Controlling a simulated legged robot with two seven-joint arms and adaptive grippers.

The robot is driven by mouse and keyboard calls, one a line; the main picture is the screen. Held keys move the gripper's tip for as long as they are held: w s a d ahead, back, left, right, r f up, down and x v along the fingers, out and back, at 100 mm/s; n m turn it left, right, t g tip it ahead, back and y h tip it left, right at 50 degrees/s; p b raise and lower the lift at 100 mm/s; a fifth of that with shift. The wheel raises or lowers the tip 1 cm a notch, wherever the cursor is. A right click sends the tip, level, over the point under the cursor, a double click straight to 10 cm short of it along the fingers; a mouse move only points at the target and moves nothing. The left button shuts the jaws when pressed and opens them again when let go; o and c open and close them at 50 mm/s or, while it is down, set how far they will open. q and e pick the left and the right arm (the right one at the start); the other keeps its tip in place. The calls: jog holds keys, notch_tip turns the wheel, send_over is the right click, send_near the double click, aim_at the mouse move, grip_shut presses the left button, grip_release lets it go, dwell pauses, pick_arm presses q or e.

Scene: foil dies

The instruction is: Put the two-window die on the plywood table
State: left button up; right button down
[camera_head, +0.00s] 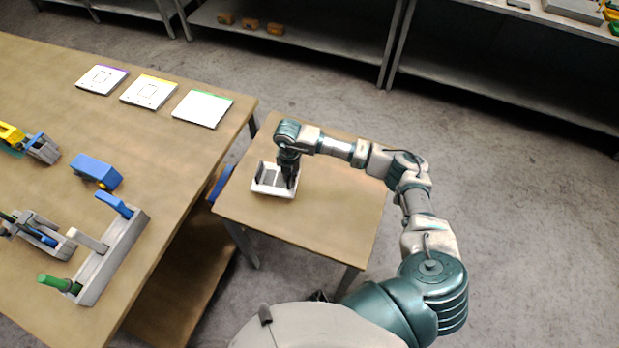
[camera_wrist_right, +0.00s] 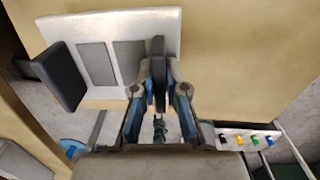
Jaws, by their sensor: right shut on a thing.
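The two-window die (camera_head: 270,190) is a white plate with two grey rectangles and a dark upright grip at each end. It is at the left part of the small plywood table (camera_head: 335,205). It also shows in the right wrist view (camera_wrist_right: 110,26), lying flat, with the table top (camera_wrist_right: 235,55) around it. My right gripper (camera_head: 289,176) is shut on the die's right dark grip, seen close in the wrist view (camera_wrist_right: 158,88). I cannot tell whether the die touches the table or is just above it. My left gripper is not in view.
A larger wooden bench (camera_head: 165,215) stands left. It holds white plates with purple (camera_head: 102,79), yellow (camera_head: 149,91) and green (camera_head: 202,108) edges, a blue block (camera_head: 96,171) and a grey fixture (camera_head: 110,255). Shelves (camera_head: 330,40) stand behind. The plywood table's right side is clear.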

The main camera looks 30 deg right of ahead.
jog(key=shift+w+d+m, duration=0.15)
jog(key=shift+d+m, duration=0.4)
jog(key=shift+m, duration=0.25)
jog(key=d, duration=0.2)
jog(key=s+d, duration=0.1)
jog(key=d, duration=0.1)
jog(key=shift+d+f+p, duration=0.15)
jog(key=shift+d+p, duration=0.05)
jog(key=shift+p, duration=0.2)
jog(key=p, duration=0.2)
send_over(335, 177)
jog(key=shift+s+f, duration=0.1)
jog(key=shift+f, duration=0.45)
jog(key=shift+d+f, duration=0.2)
jog(key=shift+d, duration=0.1)
notch_tip(335, 177, down, 3)
jog(key=shift+f, duration=0.1)
jog(key=shift+a, duration=0.1)
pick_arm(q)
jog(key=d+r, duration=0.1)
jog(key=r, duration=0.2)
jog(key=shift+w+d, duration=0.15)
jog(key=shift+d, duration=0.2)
pick_arm(e)
jog(key=shift+a, duration=0.15)
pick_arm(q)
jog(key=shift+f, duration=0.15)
pick_arm(e)
jog(key=shift+f, duration=0.1)
